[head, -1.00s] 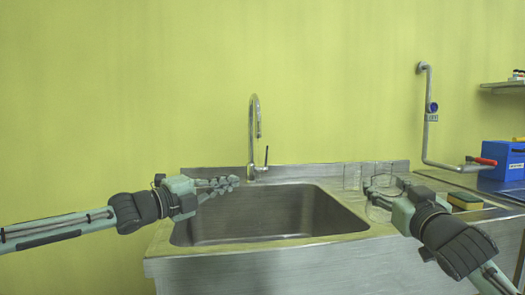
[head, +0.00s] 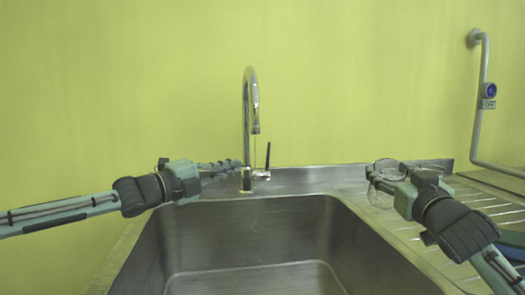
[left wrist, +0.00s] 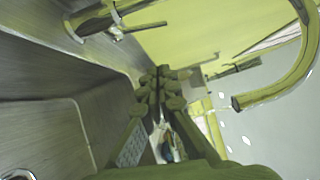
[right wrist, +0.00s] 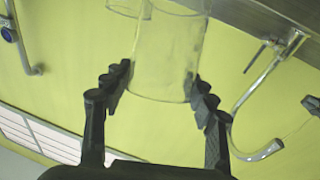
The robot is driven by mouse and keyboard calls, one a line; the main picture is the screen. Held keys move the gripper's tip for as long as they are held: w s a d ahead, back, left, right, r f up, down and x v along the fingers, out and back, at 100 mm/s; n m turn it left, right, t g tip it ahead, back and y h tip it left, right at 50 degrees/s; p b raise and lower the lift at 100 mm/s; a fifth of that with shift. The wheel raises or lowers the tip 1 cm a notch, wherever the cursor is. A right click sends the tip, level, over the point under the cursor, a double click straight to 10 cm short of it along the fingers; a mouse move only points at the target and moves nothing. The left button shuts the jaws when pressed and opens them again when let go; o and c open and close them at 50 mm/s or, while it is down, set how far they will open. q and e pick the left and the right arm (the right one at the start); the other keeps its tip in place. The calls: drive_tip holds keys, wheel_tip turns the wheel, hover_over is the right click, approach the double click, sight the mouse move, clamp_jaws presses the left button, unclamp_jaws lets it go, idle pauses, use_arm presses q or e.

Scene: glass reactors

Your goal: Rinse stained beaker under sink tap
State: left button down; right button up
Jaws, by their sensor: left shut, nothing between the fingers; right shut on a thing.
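A clear glass beaker (head: 374,194) is held by my right gripper (head: 388,172) above the drainboard, to the right of the basin. In the right wrist view the beaker (right wrist: 165,60) sits between the two fingers, which are shut on its sides. Its glass looks slightly cloudy; I cannot make out a distinct stain. The curved tap (head: 249,115) stands behind the sink basin (head: 260,235), with a thin dark lever (head: 267,158) at its right. My left gripper (head: 222,165) is shut and empty, just left of the tap base. Its closed fingers (left wrist: 160,88) show in the left wrist view.
The ribbed drainboard (head: 475,210) lies right of the basin. A grey wall pipe (head: 483,90) with a blue fitting runs down at the far right. The space above the basin, between my grippers, is clear.

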drive_tip(key=shift+w+r, duration=0.1)
drive_tip(key=shift+r, duration=0.05)
drive_tip(key=shift+r+p, duration=0.6)
drive_tip(key=shift+p, duration=0.05)
drive_tip(key=shift+r+p, duration=0.6)
use_arm(q)
approach(269, 149)
drive_tip(key=x, duration=0.6)
drive_tip(key=shift+d, duration=0.4)
use_arm(e)
drive_tip(key=shift+r, duration=0.15)
use_arm(q)
drive_tip(key=shift+w+n, duration=0.3)
drive_tip(key=shift+w, duration=0.15)
drive_tip(key=shift+w+a+r, duration=0.2)
drive_tip(key=shift+w+r, duration=0.05)
drive_tip(key=shift+w, duration=0.25)
